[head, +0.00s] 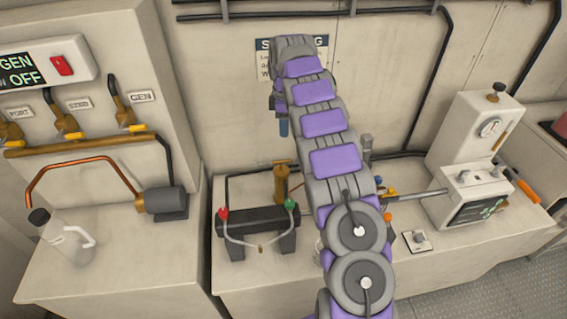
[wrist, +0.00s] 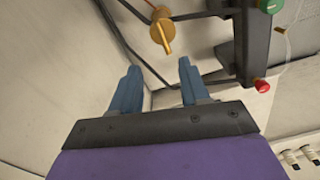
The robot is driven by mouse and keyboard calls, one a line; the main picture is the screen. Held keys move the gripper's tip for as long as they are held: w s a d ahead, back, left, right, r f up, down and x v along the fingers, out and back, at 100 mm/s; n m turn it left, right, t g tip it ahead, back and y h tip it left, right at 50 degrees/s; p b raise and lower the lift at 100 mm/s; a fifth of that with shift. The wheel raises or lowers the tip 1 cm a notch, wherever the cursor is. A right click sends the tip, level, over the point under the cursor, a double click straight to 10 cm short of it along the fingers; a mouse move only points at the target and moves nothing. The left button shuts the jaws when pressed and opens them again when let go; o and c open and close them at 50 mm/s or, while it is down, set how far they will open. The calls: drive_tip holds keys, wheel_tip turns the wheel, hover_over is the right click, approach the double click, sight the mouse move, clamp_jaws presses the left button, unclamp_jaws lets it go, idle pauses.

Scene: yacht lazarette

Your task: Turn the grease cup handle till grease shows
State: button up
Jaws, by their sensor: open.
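The brass grease cup (head: 281,186) stands upright behind a dark bracket in the head view, with a crosswise handle (head: 284,163) on top. In the wrist view a brass piece with a bar-like handle (wrist: 162,33) shows beyond the fingertips, near the top centre. My gripper (head: 283,128) hangs above the cup with its fingers pointing down. In the wrist view my gripper's (wrist: 158,70) two blue fingers are apart with nothing between them. The gripper does not touch the handle. I cannot make out any grease.
The dark bracket (head: 258,221) with a red and a green knob stands in front of the cup. Dark pipes (head: 240,172) run along the wall behind. To the right stand a gauge housing (head: 476,140) and a monitor box (head: 470,198).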

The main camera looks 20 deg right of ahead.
drive_tip(key=b, duration=0.1)
hover_over(281, 163)
wheel_tip(281, 163, down, 5)
drive_tip(key=f, duration=0.3)
drive_tip(key=f+b, duration=0.1)
drive_tip(key=f, duration=0.3)
drive_tip(key=f+b, duration=0.1)
drive_tip(key=f, duration=0.3)
drive_tip(key=shift+w+d+f, duration=0.1)
drive_tip(key=shift+w+d, duration=0.2)
drive_tip(key=shift+d, duration=0.05)
drive_tip(key=shift+a+f, duration=0.5)
drive_tip(key=shift+a, duration=0.05)
drive_tip(key=shift+d, duration=0.5)
drive_tip(key=shift+d+f, duration=0.1)
drive_tip(key=shift+d, duration=0.1)
drive_tip(key=c, duration=0.3)
drive_tip(key=shift+a, duration=0.4)
drive_tip(key=c, duration=0.4)
clamp_jaws()
